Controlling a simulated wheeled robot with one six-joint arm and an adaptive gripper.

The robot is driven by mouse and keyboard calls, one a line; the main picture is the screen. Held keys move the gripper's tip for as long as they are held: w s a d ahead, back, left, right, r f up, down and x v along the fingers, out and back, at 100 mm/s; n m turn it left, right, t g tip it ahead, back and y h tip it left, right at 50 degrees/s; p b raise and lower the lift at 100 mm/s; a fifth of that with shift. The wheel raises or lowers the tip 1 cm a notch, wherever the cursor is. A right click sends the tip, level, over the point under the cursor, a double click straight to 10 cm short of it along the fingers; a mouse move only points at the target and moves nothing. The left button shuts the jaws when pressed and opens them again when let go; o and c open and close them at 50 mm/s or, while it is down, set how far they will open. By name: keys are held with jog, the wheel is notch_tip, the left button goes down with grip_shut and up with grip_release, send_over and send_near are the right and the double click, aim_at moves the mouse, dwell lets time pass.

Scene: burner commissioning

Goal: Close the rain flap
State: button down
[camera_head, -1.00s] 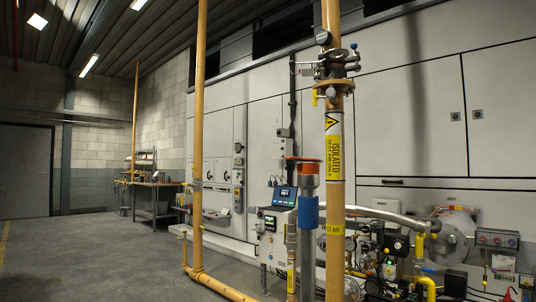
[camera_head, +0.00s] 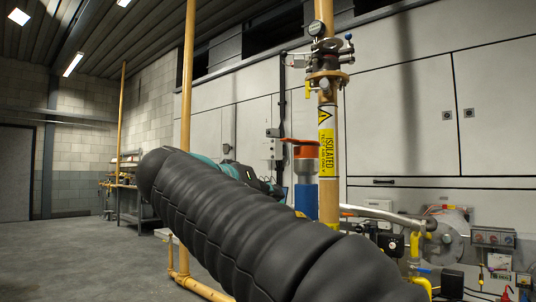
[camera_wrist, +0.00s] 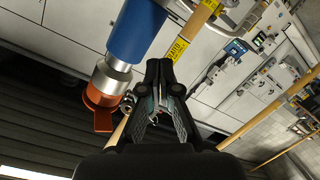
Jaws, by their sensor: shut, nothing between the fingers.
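The rain flap (camera_head: 299,141) is an orange plate at the top of a pipe with a blue band (camera_head: 306,197), left of the yellow pipe. An orange collar (camera_head: 306,152) sits just under it. In the wrist view the flap (camera_wrist: 103,119) and the silver pipe end (camera_wrist: 111,75) appear upside down, left of my gripper. I cannot tell exactly how far the flap stands from the pipe mouth. My gripper (camera_wrist: 162,68) is shut and empty, apart from the flap in that picture. In the head view my arm hides much of the pipe and gripper.
The yellow pipe (camera_head: 329,195) with an "isolated" label and a valve (camera_head: 327,62) stands close right of the flap pipe. Another yellow pipe (camera_head: 186,80) stands left. Gauges and valves (camera_head: 392,245) crowd the lower right. The floor at left is clear.

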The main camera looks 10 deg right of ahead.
jog(key=a+r+m+h, duration=0.3)
jog(key=a+r+m, duration=0.1)
jog(key=r, duration=0.3)
notch_tip(320, 180, up, 9)
jog(key=m+g+h, duration=0.3)
jog(key=m+h, duration=0.1)
jog(key=m, duration=0.3)
send_over(286, 141)
jog(key=s+a, duration=0.1)
jog(key=a, duration=0.1)
jog(key=shift+s+f+b, duration=0.15)
jog(key=shift+f+b, duration=0.95)
jog(key=shift+f, duration=1.1)
jog(key=shift+a+f+b, duration=0.15)
jog(key=shift+f+b, duration=0.85)
jog(key=shift+f, duration=0.05)
jog(key=shift+f+n, duration=0.1)
jog(key=shift+n, duration=0.2)
